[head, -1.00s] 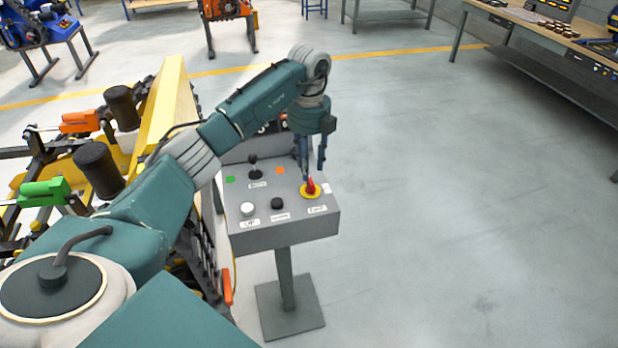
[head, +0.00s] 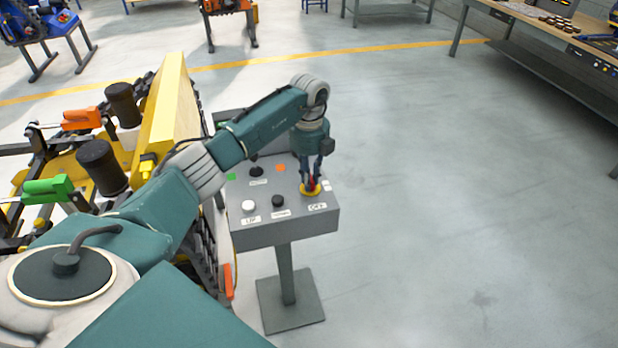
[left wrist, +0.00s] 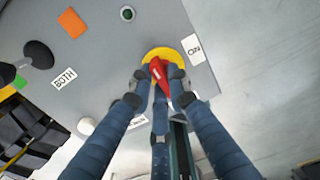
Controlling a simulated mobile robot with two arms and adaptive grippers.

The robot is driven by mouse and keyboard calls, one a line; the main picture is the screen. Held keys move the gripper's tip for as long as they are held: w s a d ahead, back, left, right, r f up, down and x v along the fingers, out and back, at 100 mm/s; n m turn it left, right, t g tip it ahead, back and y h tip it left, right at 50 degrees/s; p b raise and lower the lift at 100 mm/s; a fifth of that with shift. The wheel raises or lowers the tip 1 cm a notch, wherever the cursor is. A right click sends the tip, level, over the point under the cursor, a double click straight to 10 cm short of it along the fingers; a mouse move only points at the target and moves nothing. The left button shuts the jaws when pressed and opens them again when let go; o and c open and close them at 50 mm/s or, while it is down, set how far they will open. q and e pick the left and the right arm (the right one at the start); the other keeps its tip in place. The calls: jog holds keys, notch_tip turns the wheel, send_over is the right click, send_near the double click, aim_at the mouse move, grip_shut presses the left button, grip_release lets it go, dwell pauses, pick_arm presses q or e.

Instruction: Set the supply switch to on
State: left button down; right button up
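The supply switch is a red handle (left wrist: 157,70) on a round yellow plate (left wrist: 163,54), at the right front of the grey control box (head: 262,226). A white "ON" label (left wrist: 194,49) lies right of the plate in the left wrist view. A label reading like "OFF" (head: 317,206) lies on the near side in the head view. My left gripper (head: 311,187) points down over the switch, with its fingertips (left wrist: 159,76) on either side of the red handle, seemingly touching it. The fingers hide part of the handle, so its exact direction is unclear. My right gripper is out of view.
A yellow beam (head: 168,110) and clamps (head: 45,189) stand on the left. The floor on the right is clear.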

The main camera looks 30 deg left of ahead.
pick_arm(q)
jog(key=shift+m, duration=0.3)
jog(key=m+b, duration=0.2)
jog(key=m, duration=0.2)
jog(key=shift+w+a+b, duration=0.1)
jog(key=shift+b, duration=0.3)
jog(key=m+b, duration=0.2)
jog(key=m, duration=0.4)
jog(key=shift+w+m, duration=0.15)
jog(key=shift+m, duration=0.25)
jog(key=m+b, duration=0.1)
jog(key=m, duration=0.2)
jog(key=shift+w+r+m+b, duration=0.1)
jog(key=shift+m+b, duration=0.3)
jog(key=shift+m, duration=1.3)
jog(key=c, duration=1.7)
grip_release()
jog(key=shift+o, duration=0.2)
